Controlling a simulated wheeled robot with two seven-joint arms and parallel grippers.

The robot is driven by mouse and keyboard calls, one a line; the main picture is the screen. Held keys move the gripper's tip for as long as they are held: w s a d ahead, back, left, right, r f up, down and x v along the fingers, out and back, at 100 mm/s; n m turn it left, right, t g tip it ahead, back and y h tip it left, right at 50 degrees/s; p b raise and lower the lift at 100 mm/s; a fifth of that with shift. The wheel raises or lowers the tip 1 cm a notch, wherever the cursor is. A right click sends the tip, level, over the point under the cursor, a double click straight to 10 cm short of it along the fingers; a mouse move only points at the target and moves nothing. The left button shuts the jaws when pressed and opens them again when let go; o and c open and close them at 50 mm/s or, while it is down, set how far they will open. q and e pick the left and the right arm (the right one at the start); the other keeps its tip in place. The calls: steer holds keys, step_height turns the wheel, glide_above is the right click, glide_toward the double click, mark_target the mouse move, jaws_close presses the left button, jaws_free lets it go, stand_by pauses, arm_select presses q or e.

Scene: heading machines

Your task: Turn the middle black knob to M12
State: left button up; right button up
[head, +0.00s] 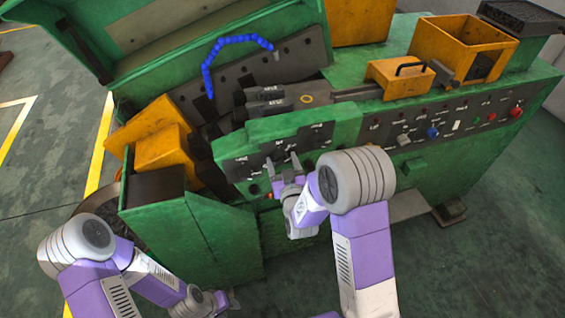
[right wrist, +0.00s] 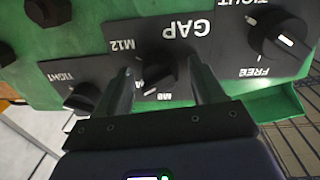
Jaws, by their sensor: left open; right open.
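The middle black knob (right wrist: 157,70) sits on a dark plate lettered GAP, which reads upside down in the right wrist view, with M12 at the left and M8 below. My right gripper (right wrist: 162,72) is open, with one finger on each side of this knob; I cannot tell whether they touch it. The knob's pointer setting is not clear. In the head view my right gripper (head: 282,161) is at the green front panel (head: 340,126) and partly hides the knob. My left gripper (head: 222,299) is low at the bottom, apart from the machine, and looks small.
In the right wrist view a black knob (right wrist: 280,36) marked TIGHT and FREE is to the right, and another (right wrist: 82,97) is to the left. A control strip with a blue knob (head: 433,132) and a red button (head: 517,112) runs right. Green floor lies in front.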

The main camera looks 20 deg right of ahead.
steer(key=c, duration=1)
steer(key=shift+f+m+b, duration=0.15)
steer(key=shift+m+b, duration=0.15)
steer(key=shift+b, duration=0.4)
steer(key=m+b, duration=0.4)
steer(key=b, duration=0.2)
steer(key=m+b, duration=0.4)
steer(key=b, duration=0.2)
steer(key=shift+a+m+g+y, duration=0.15)
steer(key=shift+m+g+y, duration=0.15)
steer(key=m+b, duration=0.2)
steer(key=b, duration=0.1)
steer(key=shift+r, duration=0.45)
steer(key=o, duration=1)
steer(key=shift+a, duration=0.1)
